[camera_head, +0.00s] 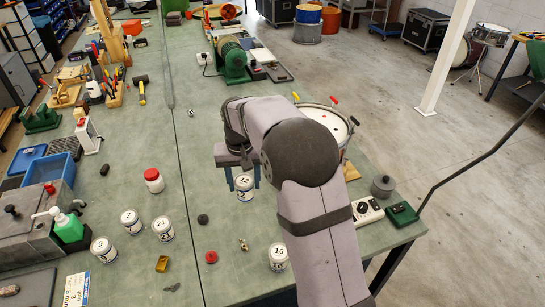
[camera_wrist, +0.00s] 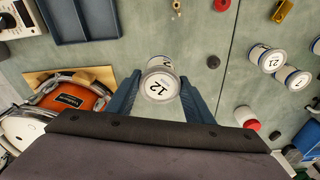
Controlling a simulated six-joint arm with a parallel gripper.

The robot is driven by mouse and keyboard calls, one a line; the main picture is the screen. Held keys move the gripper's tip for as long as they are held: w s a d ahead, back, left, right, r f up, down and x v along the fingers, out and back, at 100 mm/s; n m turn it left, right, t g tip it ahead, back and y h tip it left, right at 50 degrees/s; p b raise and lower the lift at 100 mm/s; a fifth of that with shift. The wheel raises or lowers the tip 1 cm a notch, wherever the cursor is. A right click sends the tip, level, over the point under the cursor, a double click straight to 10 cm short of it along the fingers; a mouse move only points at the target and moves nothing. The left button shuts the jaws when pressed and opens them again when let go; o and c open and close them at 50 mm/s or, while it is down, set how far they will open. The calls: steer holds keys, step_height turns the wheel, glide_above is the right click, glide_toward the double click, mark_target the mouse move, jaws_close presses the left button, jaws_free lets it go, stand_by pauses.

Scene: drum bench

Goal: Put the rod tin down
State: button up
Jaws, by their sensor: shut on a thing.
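A white tin marked 12 (camera_head: 244,187), with a pale lid and a dark band, is between the two blue fingers of my gripper (camera_head: 243,178). In the wrist view the same tin (camera_wrist: 160,84) sits between the fingertips of my gripper (camera_wrist: 160,92), which are shut on its sides. Its lid faces the wrist camera and the tin looks upright. My arm hides part of the bench around it. I cannot tell whether its base touches the green bench top (camera_head: 213,225).
A tin marked 16 (camera_head: 278,256), a dark puck (camera_head: 203,218) and a red puck (camera_head: 211,257) stand nearby. Several more tins (camera_head: 163,228) and a red-lidded jar (camera_head: 154,180) are left. A drum (camera_head: 330,120) lies beyond my arm. A blue tray (camera_wrist: 80,20) shows in the wrist view.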

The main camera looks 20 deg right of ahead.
steer(key=shift+s+f, duration=0.3)
steer(key=shift+f, duration=0.15)
steer(key=shift+w+f, duration=0.1)
steer(key=shift+f, duration=0.1)
steer(key=shift+w, duration=0.3)
steer(key=shift+f+p, duration=1.55)
steer(key=shift+f, duration=3.4)
steer(key=shift+f, duration=0.15)
steer(key=o, duration=1.2)
steer(key=shift+c, duration=0.2)
